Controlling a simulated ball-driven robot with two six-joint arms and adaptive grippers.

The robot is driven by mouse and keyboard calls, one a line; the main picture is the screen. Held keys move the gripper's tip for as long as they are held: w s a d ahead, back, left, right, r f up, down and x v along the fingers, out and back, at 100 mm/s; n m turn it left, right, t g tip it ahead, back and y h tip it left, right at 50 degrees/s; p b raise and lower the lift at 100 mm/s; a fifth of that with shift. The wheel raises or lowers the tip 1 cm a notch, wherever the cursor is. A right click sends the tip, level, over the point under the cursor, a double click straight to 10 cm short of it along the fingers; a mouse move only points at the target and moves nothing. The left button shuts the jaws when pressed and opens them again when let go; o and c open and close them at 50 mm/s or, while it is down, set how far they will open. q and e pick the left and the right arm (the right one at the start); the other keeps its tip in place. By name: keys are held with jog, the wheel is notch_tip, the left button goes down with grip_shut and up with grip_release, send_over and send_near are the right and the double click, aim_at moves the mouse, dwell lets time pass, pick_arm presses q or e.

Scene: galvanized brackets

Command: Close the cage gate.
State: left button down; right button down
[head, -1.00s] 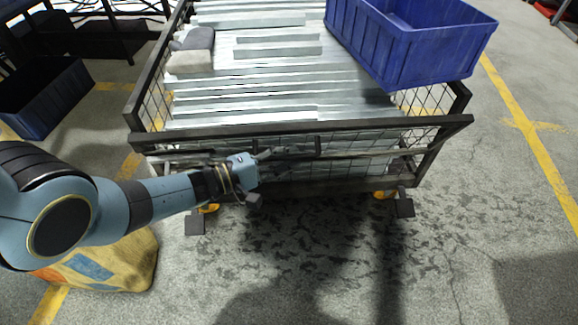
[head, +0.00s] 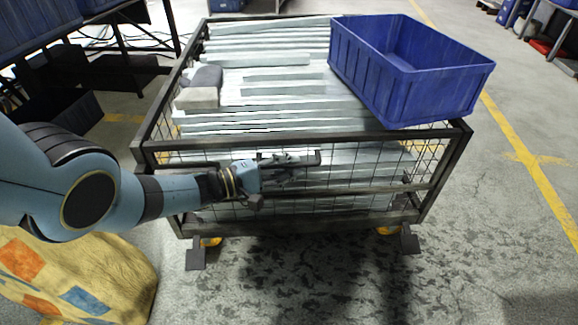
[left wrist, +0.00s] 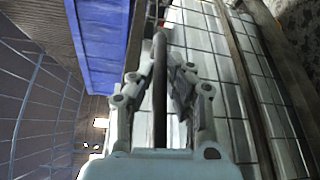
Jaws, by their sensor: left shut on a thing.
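The cage gate (head: 370,190) is the dark-framed wire mesh panel across the near side of the wheeled cage. It stands upright, and no clear gap shows between it and the cage posts; I cannot tell whether it is latched. A dark bar handle (head: 318,158) sits near the gate's top edge. My left gripper (head: 288,167) is shut on this handle. In the left wrist view the handle (left wrist: 160,90) runs between the fingers of the left gripper (left wrist: 170,80). The fingers partly hide the handle. My right gripper is not in view.
Galvanized brackets (head: 290,103) fill the cage. A blue bin (head: 400,85) and grey blocks (head: 200,97) rest on top. A patterned cloth-like sack (head: 100,270) lies on the floor at lower left. The floor to the right is clear.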

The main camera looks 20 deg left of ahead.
pick_arm(q)
jog(key=shift+w+a+r, duration=0.2)
jog(key=shift+w, duration=0.1)
jog(key=c, duration=1.3)
grip_release()
jog(key=shift+f, duration=0.1)
jog(key=shift+c, duration=0.2)
jog(key=shift+s, duration=0.1)
jog(key=shift+s+a+f, duration=0.1)
jog(key=shift+s+a, duration=0.05)
jog(key=shift+s, duration=0.1)
jog(key=v, duration=1.1)
jog(key=shift+a, duration=0.15)
jog(key=shift+s, duration=0.1)
